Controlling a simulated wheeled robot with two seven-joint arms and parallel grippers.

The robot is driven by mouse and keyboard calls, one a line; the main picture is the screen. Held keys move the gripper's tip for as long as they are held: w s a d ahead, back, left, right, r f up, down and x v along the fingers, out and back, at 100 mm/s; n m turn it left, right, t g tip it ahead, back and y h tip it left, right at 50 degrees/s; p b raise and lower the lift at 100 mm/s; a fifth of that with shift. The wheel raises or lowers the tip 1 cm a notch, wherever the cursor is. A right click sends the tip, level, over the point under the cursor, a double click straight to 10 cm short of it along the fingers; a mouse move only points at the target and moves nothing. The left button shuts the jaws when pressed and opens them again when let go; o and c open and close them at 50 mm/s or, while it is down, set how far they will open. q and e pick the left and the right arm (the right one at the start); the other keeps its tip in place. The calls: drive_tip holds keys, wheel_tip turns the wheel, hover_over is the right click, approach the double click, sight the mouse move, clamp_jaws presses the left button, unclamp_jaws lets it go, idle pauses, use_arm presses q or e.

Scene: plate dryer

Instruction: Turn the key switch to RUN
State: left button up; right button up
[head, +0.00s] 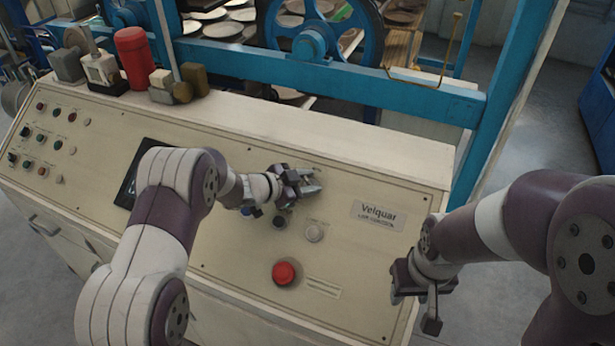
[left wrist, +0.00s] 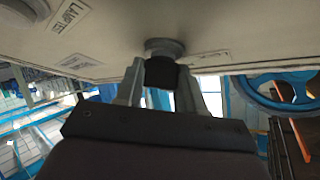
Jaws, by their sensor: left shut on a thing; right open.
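My left gripper (head: 304,182) is at the upper middle of the sloped cream control panel (head: 235,245), shut on a small part there. In the left wrist view, its two grey fingers stand on either side of a dark key switch knob (left wrist: 162,74), which rises from a round grey collar (left wrist: 165,47) on the panel. In the head view the gripper mostly hides the switch. Its RUN mark and the angle of the key cannot be read. My right gripper (head: 421,298) is open and empty, off the panel's right edge.
A red mushroom button (head: 285,273), a pale round knob (head: 314,232) and a dark button (head: 280,222) sit below the left gripper. A "Velquar" plate (head: 380,215) is to its right. A dark screen (head: 128,185) and several small buttons lie left. Blue machine framing (head: 330,68) stands behind.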

use_arm(q)
drive_tip(key=m+g+p, duration=0.3)
drive_tip(key=m, duration=0.2)
drive_tip(key=shift+r, duration=0.1)
drive_tip(key=shift+m+g+p, duration=0.55)
drive_tip(key=shift+m+g, duration=0.45)
drive_tip(key=shift+m, duration=0.2)
drive_tip(key=shift+m+g+y, duration=0.3)
drive_tip(key=shift+m+g, duration=0.4)
drive_tip(key=shift+m, duration=0.3)
drive_tip(key=shift+f, duration=0.2)
drive_tip(key=o, duration=1)
drive_tip(key=shift+o, duration=0.2)
